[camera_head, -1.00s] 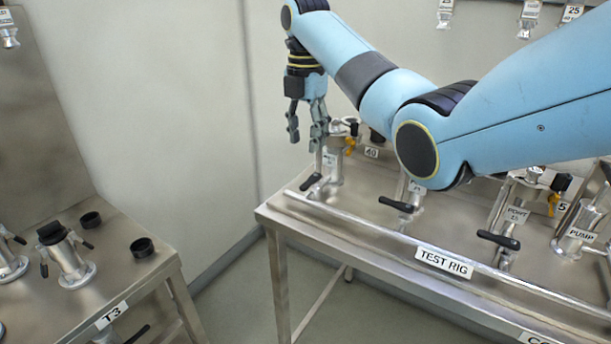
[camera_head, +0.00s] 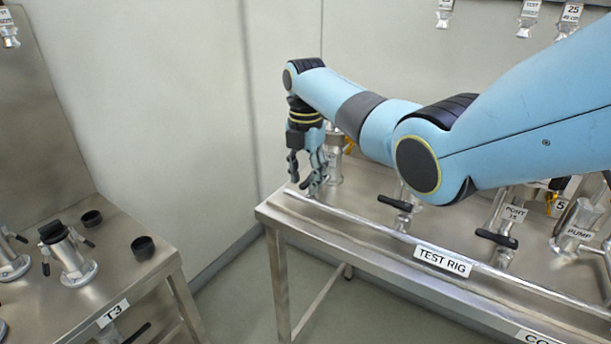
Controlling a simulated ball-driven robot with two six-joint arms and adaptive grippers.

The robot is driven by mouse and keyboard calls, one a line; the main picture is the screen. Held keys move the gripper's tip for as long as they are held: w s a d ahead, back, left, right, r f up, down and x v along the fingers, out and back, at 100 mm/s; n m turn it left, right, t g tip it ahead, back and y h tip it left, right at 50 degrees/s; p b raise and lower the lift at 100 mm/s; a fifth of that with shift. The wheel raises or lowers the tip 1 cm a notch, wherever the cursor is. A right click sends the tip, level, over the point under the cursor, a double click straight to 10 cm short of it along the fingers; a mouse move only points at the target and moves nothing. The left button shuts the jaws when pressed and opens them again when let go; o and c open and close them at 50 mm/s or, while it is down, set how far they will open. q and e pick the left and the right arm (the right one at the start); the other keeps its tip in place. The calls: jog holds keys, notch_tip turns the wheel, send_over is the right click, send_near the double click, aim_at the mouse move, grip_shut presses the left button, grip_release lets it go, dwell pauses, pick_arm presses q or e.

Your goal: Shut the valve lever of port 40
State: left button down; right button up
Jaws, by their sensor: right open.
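My right gripper (camera_head: 304,180) points down, open, at the left end of the test rig bench (camera_head: 375,250). Its fingers are in front of and just left of the leftmost port (camera_head: 335,166), a metal fitting with a yellow part (camera_head: 348,146) behind. That port's black lever is hidden by the fingers, so I cannot tell whether they touch it or how it stands. The number 40 label is hidden behind my right arm. My left gripper is not in view.
Other ports stand to the right with black levers (camera_head: 395,203) and (camera_head: 497,239), near the pump fitting (camera_head: 577,232). A front rail (camera_head: 440,247) runs along the bench. The T3 bench (camera_head: 140,283) is at left, across a floor gap.

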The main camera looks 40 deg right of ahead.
jog(key=shift+c, duration=0.2)
grip_shut()
